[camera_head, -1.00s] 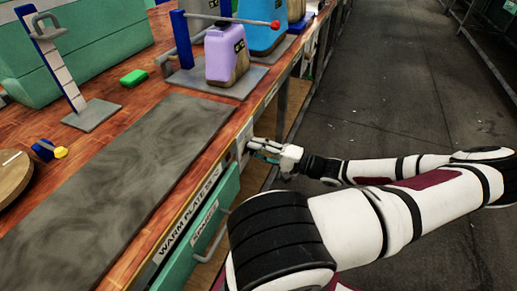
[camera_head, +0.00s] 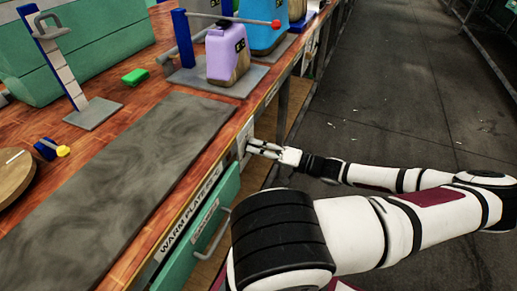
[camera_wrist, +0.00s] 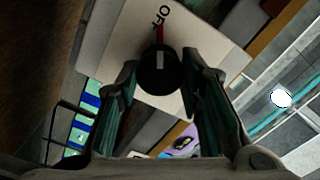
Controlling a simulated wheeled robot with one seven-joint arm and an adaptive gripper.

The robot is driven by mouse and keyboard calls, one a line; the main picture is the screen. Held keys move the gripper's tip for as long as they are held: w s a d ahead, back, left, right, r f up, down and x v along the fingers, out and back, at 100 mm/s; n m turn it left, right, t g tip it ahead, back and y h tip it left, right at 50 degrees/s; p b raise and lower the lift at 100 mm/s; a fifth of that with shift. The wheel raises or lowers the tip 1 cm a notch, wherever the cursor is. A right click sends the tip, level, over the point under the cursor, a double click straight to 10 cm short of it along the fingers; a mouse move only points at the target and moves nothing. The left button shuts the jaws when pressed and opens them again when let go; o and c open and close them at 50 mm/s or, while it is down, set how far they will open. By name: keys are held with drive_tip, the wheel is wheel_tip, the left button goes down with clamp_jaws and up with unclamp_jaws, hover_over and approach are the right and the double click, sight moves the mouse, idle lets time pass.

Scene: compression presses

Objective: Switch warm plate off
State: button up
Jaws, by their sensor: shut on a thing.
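The warm plate (camera_head: 130,175) is a long, flat, dark grey slab set in the wooden bench. Its control is a round black knob (camera_wrist: 158,75) on a pale panel (camera_wrist: 105,50), which also shows on the bench front in the head view (camera_head: 243,138). In the head view my gripper (camera_head: 262,149) reaches the panel; the knob is too small to see there.
A green drawer (camera_head: 205,235) with a handle sits below a "WARM PLATE" label (camera_head: 188,217). Purple (camera_head: 227,55) and blue (camera_head: 264,30) containers stand on the bench. The floor (camera_head: 400,90) to the right is clear.

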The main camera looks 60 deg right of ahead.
drive_tip(key=shift+f, duration=0.15)
drive_tip(key=o, duration=1.2)
drive_tip(key=shift+c, duration=0.2)
drive_tip(key=s, duration=1.2)
drive_tip(key=shift+d, duration=0.45)
